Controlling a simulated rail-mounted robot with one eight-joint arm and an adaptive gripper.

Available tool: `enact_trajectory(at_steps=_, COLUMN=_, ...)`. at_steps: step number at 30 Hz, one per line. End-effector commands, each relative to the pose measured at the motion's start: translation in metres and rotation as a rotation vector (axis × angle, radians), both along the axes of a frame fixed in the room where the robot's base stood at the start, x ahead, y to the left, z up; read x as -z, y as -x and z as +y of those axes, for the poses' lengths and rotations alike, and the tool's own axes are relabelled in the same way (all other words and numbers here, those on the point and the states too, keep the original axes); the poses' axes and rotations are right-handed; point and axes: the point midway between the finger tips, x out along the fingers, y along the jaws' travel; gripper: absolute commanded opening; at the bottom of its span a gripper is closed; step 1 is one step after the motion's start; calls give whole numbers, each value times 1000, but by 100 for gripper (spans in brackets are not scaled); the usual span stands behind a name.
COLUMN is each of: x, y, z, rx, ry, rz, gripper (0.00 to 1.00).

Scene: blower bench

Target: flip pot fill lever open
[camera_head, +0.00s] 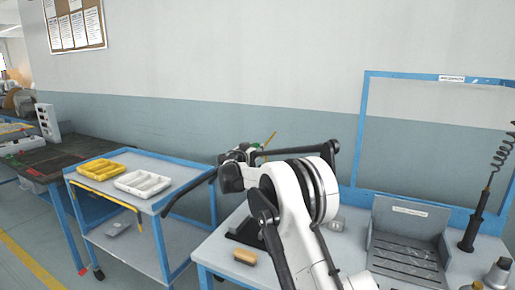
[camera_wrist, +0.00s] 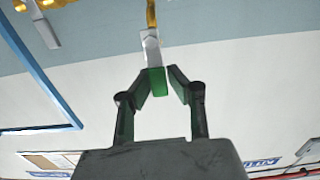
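The lever (camera_wrist: 151,45) shows in the wrist view as a narrow pale bar with a green tip (camera_wrist: 157,82). Its far end meets a brass-coloured fitting (camera_wrist: 151,14). My gripper (camera_wrist: 159,78) has its two dark fingers drawn in close on both sides of the green tip, and it appears shut on it. In the head view my arm covers most of the area around the gripper (camera_head: 246,151). A bit of green and a thin yellow-brown piece (camera_head: 269,140) show beside it. The pot itself cannot be made out.
A blue-framed bench (camera_head: 215,250) stands below my arm, with a wooden block (camera_head: 244,257) and a grey slotted tray (camera_head: 405,262). To the left a blue cart (camera_head: 130,213) carries yellow (camera_head: 101,170) and white (camera_head: 143,183) bins. A blue frame (camera_head: 362,125) rises at the right.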

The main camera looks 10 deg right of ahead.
Motion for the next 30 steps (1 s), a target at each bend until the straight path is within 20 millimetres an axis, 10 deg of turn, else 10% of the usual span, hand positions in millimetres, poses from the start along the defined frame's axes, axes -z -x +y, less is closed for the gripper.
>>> enact_trajectory(at_steps=14, x=0, y=4, z=3, rx=0, ry=-1, rz=-1, gripper=34)
enact_trajectory(at_steps=30, x=0, y=79, z=58, rx=-1, ry=-1, rz=-1, gripper=34)
